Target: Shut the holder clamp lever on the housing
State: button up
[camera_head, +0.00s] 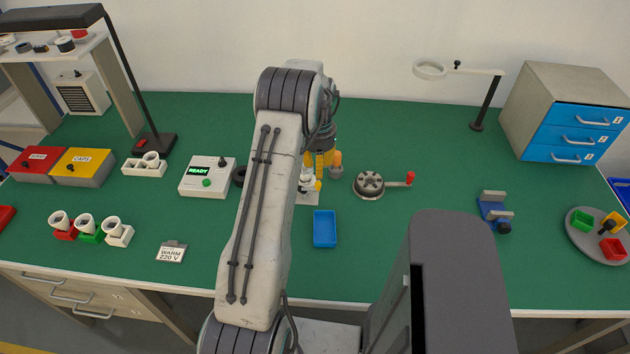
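My gripper (318,176) is near the middle of the bench, partly behind my own pale arm. Its fingers are small and partly hidden, so I cannot tell whether they are open or shut. Right below it is a small white piece (307,184) on a pale base (307,199), which may be the housing in its holder. My arm covers its left side. I cannot make out the clamp lever or its position, nor whether my gripper touches anything.
A blue tray (325,228) lies in front of the gripper. A round crank device (369,186) with a red knob stands to the right. A READY box (207,178) stands left, and a blue fixture (494,210) far right.

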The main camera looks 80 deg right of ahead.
aim_at(318, 183)
jog(key=shift+f+p, duration=0.8)
jog(key=shift+f, duration=2.75)
grip_shut()
